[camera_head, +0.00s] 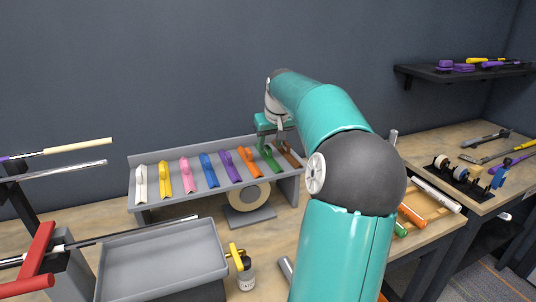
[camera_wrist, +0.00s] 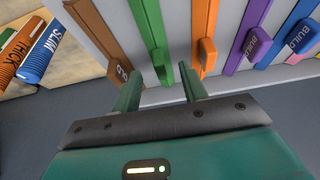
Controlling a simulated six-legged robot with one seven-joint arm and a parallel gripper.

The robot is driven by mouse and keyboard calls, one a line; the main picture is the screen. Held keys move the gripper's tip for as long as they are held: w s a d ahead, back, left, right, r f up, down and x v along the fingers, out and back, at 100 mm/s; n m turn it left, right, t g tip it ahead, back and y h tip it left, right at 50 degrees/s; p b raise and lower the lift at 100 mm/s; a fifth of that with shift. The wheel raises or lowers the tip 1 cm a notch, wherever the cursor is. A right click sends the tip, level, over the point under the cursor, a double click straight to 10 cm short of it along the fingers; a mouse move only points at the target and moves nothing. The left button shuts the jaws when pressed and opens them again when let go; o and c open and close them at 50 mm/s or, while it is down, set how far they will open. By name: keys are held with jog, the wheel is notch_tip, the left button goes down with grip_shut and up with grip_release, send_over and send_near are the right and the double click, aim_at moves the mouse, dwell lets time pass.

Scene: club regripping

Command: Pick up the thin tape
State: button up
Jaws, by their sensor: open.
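A cream tape roll (camera_head: 246,193) stands on a grey stand under the tray in the head view. I cannot tell which is the thin tape. My gripper (camera_wrist: 160,72) is open and empty, close to the green strip (camera_wrist: 152,22), whose raised end lies near the fingertips. The brown strip (camera_wrist: 95,28) and the orange strip (camera_wrist: 204,35) lie on either side. In the head view, my gripper (camera_head: 272,128) is over the tray's right end, partly hidden by my arm.
The grey sloped tray (camera_head: 150,160) holds several coloured strips. In the wrist view, an orange grip marked THICK (camera_wrist: 18,45) and a blue one marked SLIM (camera_wrist: 42,52) lie at upper left. A grey bin (camera_head: 160,262), yellow-topped bottle (camera_head: 244,270) and clamped club stand front left.

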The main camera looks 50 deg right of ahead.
aim_at(269, 147)
jog(key=x, duration=0.3)
jog(key=shift+f, duration=0.2)
grip_shut()
